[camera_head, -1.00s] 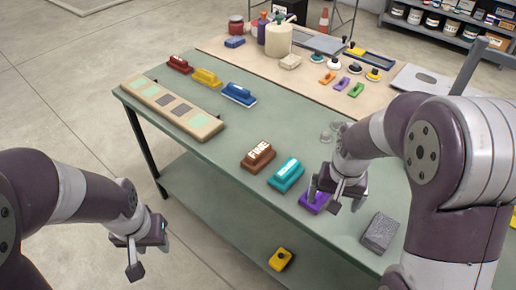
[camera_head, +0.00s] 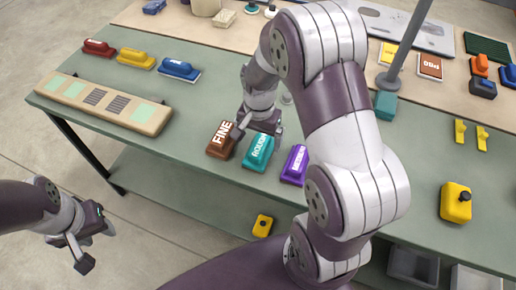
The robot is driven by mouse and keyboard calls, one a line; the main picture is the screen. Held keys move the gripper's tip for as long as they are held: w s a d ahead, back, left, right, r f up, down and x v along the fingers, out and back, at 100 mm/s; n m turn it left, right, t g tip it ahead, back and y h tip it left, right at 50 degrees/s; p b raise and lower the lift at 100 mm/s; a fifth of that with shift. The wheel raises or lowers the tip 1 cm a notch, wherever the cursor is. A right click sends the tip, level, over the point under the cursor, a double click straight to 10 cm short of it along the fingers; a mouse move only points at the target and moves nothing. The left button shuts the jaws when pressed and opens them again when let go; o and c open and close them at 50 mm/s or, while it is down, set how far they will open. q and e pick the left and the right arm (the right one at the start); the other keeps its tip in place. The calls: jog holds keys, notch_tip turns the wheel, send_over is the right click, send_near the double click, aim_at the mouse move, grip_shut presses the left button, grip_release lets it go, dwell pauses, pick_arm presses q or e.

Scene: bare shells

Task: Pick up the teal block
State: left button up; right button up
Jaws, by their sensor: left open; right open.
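The teal block (camera_head: 258,153) with white lettering lies on the green table near its front edge, between a brown block (camera_head: 221,140) marked FINE and a purple block (camera_head: 295,165). My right gripper (camera_head: 259,131) is open and empty, pointing down just behind the teal block's far end. Whether it touches the block cannot be told. A second, plain teal-green block (camera_head: 385,105) stands further right, by a grey post. My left gripper (camera_head: 96,244) is open and empty, off the table at the lower left.
A long beige board (camera_head: 105,104) with green and grey patches lies at the table's left. Red, yellow and blue blocks (camera_head: 178,69) sit behind it. A yellow container (camera_head: 455,202) stands at the right. My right arm covers the middle of the table.

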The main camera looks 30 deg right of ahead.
aim_at(260, 145)
jog(key=f, duration=0.4)
jog(key=shift+s+f, duration=0.15)
jog(key=shift+s, duration=0.1)
jog(key=shift+w+f, duration=0.15)
jog(key=shift+f, duration=0.15)
jog(key=c, duration=1.2)
jog(key=shift+r, duration=0.15)
jog(key=r, duration=0.4)
jog(key=shift+s+d+r, duration=0.2)
jog(key=shift+d, duration=0.1)
jog(key=s+d+r, duration=0.4)
jog(key=d, duration=0.1)
jog(key=s+d+r, duration=0.2)
jog(key=d, duration=0.1)
jog(key=shift+s, duration=0.35)
jog(key=shift+s+d+r, duration=0.2)
jog(key=shift+d+r, duration=0.05)
